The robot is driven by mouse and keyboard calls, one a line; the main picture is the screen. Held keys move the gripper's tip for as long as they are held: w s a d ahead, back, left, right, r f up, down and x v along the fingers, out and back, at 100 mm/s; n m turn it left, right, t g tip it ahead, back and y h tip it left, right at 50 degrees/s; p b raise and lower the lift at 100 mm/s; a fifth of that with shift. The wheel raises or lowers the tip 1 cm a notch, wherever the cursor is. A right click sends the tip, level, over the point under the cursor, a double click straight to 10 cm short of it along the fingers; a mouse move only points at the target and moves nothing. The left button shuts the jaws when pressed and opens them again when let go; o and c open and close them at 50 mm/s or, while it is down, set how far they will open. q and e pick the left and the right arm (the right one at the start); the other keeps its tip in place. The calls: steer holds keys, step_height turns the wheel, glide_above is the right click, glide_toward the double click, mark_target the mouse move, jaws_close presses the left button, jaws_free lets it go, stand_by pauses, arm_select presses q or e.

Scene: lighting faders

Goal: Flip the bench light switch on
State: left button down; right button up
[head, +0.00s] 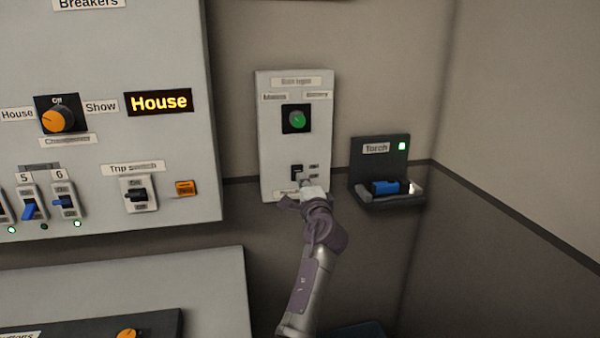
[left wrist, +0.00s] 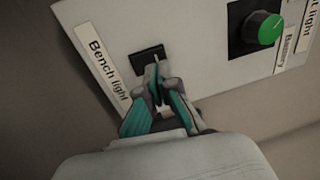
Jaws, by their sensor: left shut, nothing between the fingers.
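The bench light switch (head: 296,170) is a small black switch low on a pale wall panel (head: 265,140). In the left wrist view the switch (left wrist: 147,56) lies beside the label "Bench light" (left wrist: 103,62). My left gripper (head: 304,182) is shut and empty, with its fingertips at the switch. In the left wrist view the fingertips (left wrist: 156,80) overlap the switch's edge; I cannot tell whether they touch it. The fingers partly cover the switch, so its position is not clear.
A green knob (head: 297,119) sits above the switch on the same panel. To the right, a blue torch (head: 386,187) lies in a dark wall holder (head: 368,170). To the left stands a large breaker panel (head: 100,150) with an orange knob (head: 58,120) and a trip switch (head: 137,194).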

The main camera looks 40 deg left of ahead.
mark_target(298, 169)
arm_select(q)
steer(key=shift+x, duration=1.7)
steer(key=shift+r+p, duration=0.2)
steer(key=shift+p, duration=0.3)
steer(key=shift+w+r+p, duration=0.1)
steer(key=shift+r+p, duration=0.15)
steer(key=shift+p, duration=0.4)
steer(key=shift+f+b, duration=0.35)
steer(key=shift+b, duration=0.1)
